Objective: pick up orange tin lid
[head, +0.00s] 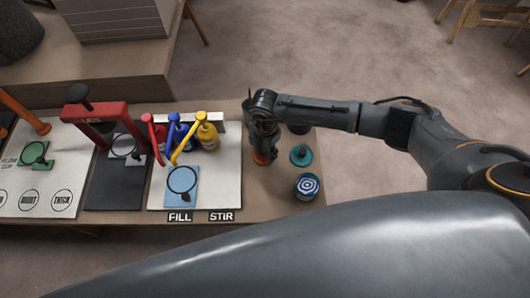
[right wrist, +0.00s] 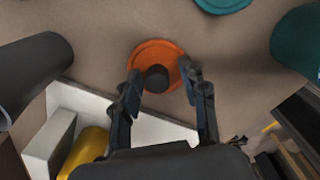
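The orange tin lid (right wrist: 145,52) is a round disc with a dark knob (right wrist: 157,78) on top, lying on the brown table. In the head view the lid (head: 261,158) is mostly hidden behind my right gripper (head: 264,146), with only an orange edge showing. In the right wrist view my right gripper (right wrist: 160,88) is open, its two fingers apart on either side of the knob and over the near part of the lid. I cannot tell whether the fingers touch it. My left gripper is not in view.
A teal lid (head: 301,155) and a blue-and-white tin (head: 306,187) are to the right. Red, blue and yellow bottles (head: 207,137) stand on the white board (head: 222,180) to the left. A dark cylinder (right wrist: 35,70) and a teal tin (right wrist: 298,42) flank the lid.

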